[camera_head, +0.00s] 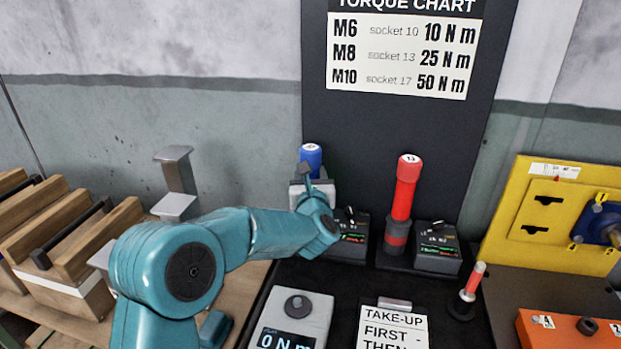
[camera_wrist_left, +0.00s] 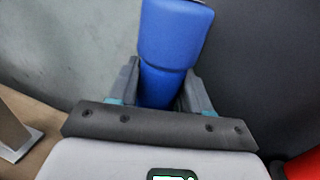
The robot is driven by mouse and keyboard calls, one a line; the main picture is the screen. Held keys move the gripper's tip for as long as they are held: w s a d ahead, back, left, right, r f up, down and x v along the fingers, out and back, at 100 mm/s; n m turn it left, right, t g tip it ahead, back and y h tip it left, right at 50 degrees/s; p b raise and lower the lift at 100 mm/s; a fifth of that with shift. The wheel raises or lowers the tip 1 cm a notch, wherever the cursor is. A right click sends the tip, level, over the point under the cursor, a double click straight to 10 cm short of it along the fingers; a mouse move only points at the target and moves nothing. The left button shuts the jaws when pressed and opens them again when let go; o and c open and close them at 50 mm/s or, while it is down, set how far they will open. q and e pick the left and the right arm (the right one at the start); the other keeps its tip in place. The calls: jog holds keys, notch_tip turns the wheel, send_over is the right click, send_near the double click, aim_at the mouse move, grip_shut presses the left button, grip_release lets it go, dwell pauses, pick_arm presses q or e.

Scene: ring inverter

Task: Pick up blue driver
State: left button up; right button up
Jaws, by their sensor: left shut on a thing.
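The blue driver (camera_head: 311,156) stands upright at the back of the bench, in front of the dark chart panel. Its lower part is hidden behind my left gripper (camera_head: 309,180) and wrist. In the left wrist view the blue driver (camera_wrist_left: 174,50) fills the upper middle, between the two fingers of my left gripper (camera_wrist_left: 160,88). The fingers are shut on its body, one on each side. I cannot see whether its base is clear of its stand. My right gripper does not show in either view.
A red driver (camera_head: 405,190) stands to the right. Small dark display boxes (camera_head: 437,248) stand beside the drivers. A torque tester (camera_head: 292,318) and a take-up card (camera_head: 393,328) lie in front. Wooden crates (camera_head: 60,235) are at left, a yellow panel (camera_head: 550,215) at right.

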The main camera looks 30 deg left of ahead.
aim_at(310, 148)
pick_arm(q)
notch_tip(310, 148, up, 15)
jog(key=shift+f+p, duration=0.1)
jog(key=shift+p, duration=0.6)
notch_tip(310, 148, up, 13)
jog(key=p, duration=0.4)
jog(key=shift+r, duration=0.2)
jog(key=shift+s, duration=0.1)
